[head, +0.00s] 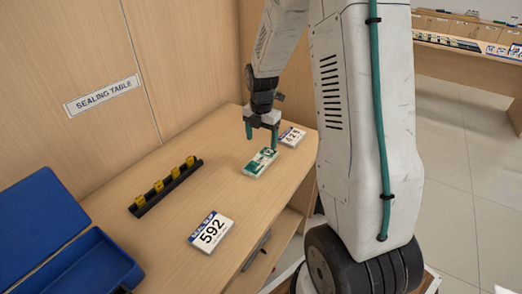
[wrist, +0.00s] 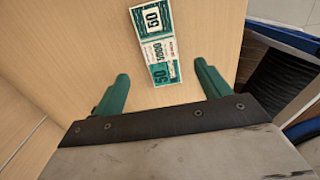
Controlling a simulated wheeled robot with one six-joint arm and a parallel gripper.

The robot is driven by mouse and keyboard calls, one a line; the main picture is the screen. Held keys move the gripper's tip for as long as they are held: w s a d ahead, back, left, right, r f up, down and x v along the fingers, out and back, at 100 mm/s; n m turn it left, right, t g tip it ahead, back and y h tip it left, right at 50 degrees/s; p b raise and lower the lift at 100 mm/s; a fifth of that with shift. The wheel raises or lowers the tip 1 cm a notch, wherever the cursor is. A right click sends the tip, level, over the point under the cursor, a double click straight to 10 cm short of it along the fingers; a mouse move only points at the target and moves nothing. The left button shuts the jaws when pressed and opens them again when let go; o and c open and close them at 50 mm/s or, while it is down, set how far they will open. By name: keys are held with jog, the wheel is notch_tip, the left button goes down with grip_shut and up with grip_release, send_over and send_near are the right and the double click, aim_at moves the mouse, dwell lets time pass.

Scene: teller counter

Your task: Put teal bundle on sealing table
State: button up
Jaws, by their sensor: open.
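The teal bundle (head: 260,163), a white and teal packet of notes, lies flat on the wooden sealing table (head: 165,225). In the wrist view the teal bundle (wrist: 155,42) lies beyond the fingertips, roughly between their lines. My gripper (head: 262,133) is open and empty, just above and behind the bundle in the head view. Its two teal fingers also show in the wrist view (wrist: 162,80), apart from each other with bare wood between them. A sign reading "SEALING TABLE" (head: 102,95) is on the wall behind.
A card marked 592 (head: 210,232) and another numbered card (head: 292,136) lie on the table. A black rack with yellow pieces (head: 166,187) stands left of the middle. An open blue box (head: 75,262) is at the near left. Bare wood surrounds the bundle's left side.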

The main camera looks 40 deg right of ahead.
jog(key=s+a+r+m, duration=0.5)
jog(key=r, duration=0.3)
jog(key=s+a+r+m, duration=0.5)
jog(key=s+a+r, duration=0.1)
jog(key=r, duration=0.3)
jog(key=s+a+r+m, duration=0.1)
jog(key=s+a+m, duration=0.1)
jog(key=s+m, duration=0.2)
jog(key=s+a+r+m, duration=0.1)
jog(key=s+a+m, duration=0.1)
jog(key=s+m, duration=0.2)
jog(key=s+a+r+m+t, duration=0.1)
jog(key=s+m, duration=0.3)
jog(key=s, duration=0.4)
jog(key=shift+s+a, duration=0.25)
jog(key=shift+a, duration=0.5)
